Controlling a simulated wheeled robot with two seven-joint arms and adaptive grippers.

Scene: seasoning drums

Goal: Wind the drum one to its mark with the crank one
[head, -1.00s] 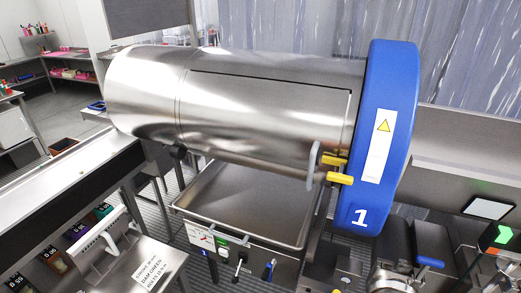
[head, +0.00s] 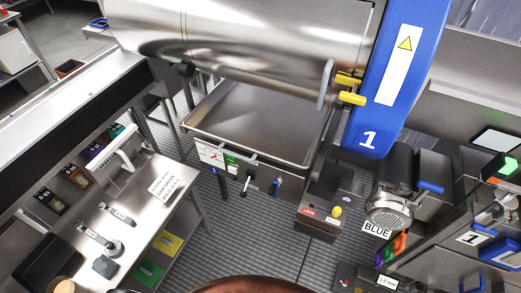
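Drum one is a large shiny steel cylinder (head: 250,35) lying on its side at the top of the head view, its upper part cut off. Its right end is a wide blue ring (head: 385,95) with a white "1" and a white strip with a yellow triangle (head: 404,43). Two crank-like metal tools lie on the steel bench at lower left: a shorter one (head: 120,215) and a longer one (head: 95,235) with a round end. Their labels are too small to read, so I cannot tell which is crank one. Neither gripper is in view.
A steel tray (head: 255,125) stands under the drum. A motor (head: 390,205) above a "BLUE" label and a lock box (head: 320,210) with a yellow knob stand at right. The steel bench (head: 150,210) also holds a dark block (head: 105,266). Grated floor (head: 225,235) lies clear between.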

